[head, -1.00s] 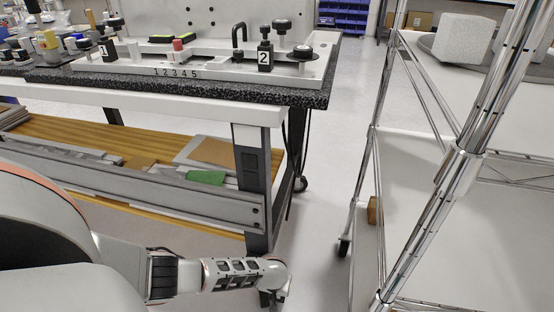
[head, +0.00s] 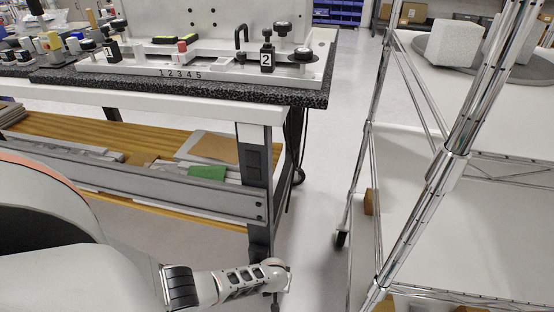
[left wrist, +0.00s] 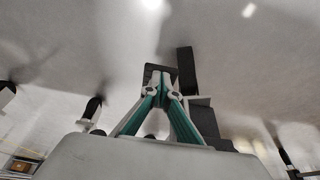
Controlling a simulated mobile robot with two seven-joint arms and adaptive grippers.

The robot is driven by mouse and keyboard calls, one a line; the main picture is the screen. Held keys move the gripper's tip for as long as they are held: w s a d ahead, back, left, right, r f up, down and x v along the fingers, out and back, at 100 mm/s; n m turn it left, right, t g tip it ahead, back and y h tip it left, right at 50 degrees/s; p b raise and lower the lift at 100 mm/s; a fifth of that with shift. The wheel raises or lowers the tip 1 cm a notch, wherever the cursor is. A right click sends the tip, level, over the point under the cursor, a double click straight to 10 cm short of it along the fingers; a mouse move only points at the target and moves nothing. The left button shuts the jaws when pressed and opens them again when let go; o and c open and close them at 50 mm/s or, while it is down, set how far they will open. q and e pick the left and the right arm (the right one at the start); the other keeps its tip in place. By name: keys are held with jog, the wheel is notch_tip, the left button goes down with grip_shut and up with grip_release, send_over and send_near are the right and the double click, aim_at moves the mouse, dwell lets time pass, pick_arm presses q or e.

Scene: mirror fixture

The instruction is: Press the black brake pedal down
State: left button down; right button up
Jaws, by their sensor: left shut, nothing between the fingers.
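My left gripper (head: 276,300) is low over the floor at the bottom of the head view, in front of the bench leg (head: 257,200). In the left wrist view its two green-edged fingers (left wrist: 163,78) meet at the tips, shut and empty. A dark upright piece (left wrist: 187,68) stands just right of the fingertips there; I cannot tell whether it is the black brake pedal or whether the fingers touch it. I cannot pick out the pedal clearly in the head view. My right gripper is not in view.
The bench (head: 180,92) carries a fixture (head: 200,72) with numbered stations. A wire rack (head: 455,165) on casters stands at the right, with a dark wheel (head: 341,238). Bare floor (head: 318,230) lies between bench and rack.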

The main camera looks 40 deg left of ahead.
pick_arm(q)
jog(key=shift+s+d+f+b, duration=0.15)
jog(key=shift+s+f, duration=0.1)
jog(key=shift+f, duration=0.4)
jog(key=shift+s+d+f+b, duration=0.1)
jog(key=shift+s+f+b, duration=0.1)
jog(key=shift+f, duration=0.4)
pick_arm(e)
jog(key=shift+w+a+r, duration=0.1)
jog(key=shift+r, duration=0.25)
pick_arm(q)
jog(key=shift+w+r+p, duration=0.1)
jog(key=shift+r+p, duration=0.5)
jog(key=shift+r, duration=0.15)
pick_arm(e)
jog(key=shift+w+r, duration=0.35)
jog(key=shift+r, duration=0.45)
pick_arm(q)
jog(key=shift+r, duration=0.1)
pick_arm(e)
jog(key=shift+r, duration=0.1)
